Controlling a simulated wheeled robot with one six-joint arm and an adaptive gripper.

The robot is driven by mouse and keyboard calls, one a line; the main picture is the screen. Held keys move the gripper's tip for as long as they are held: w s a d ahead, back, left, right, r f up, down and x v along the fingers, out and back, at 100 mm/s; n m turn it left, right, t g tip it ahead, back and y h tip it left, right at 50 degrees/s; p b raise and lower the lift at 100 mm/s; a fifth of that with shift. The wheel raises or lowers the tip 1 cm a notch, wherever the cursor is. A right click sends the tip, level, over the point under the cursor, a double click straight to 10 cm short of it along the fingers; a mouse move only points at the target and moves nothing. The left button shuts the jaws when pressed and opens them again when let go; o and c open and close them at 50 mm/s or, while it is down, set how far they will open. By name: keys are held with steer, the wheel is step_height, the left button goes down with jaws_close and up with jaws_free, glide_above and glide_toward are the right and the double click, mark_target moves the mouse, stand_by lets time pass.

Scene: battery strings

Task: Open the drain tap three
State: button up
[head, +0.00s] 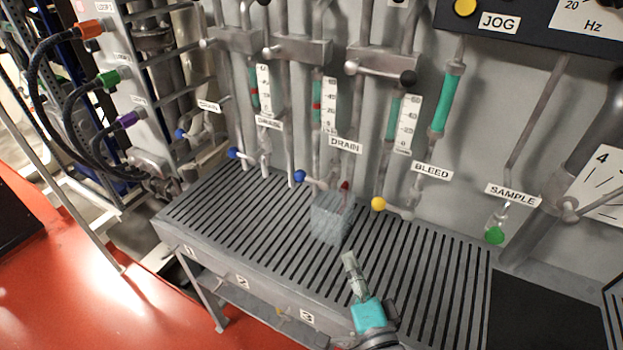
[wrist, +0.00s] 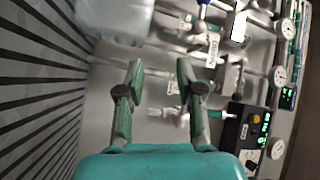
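Drain tap three (head: 312,181) is the rightmost of the three taps under DRAIN labels in the head view. Its lever ends in a blue ball (head: 299,176) and points left, roughly level. A clear square container (head: 332,217) stands on the grating just below it and also shows at the top of the wrist view (wrist: 115,17). My teal gripper (head: 350,262) is in front of the container and lower in the head view, apart from the tap. In the wrist view its two fingers (wrist: 160,75) are spread, with nothing between them. A blue knob (wrist: 203,10) shows beyond them; which tap it belongs to is unclear.
Two more blue-ended drain taps (head: 232,153) stand to the left. The yellow-ended bleed tap (head: 378,204) and green-ended sample tap (head: 495,235) are to the right. The slatted grating (head: 420,270) is otherwise clear. Pipes and gauges cover the panel behind.

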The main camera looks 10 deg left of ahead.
steer(key=m+y, duration=0.1)
steer(key=y, duration=0.1)
glide_toward(312, 179)
steer(key=x, duration=1)
steer(key=shift+f, duration=0.25)
jaws_close()
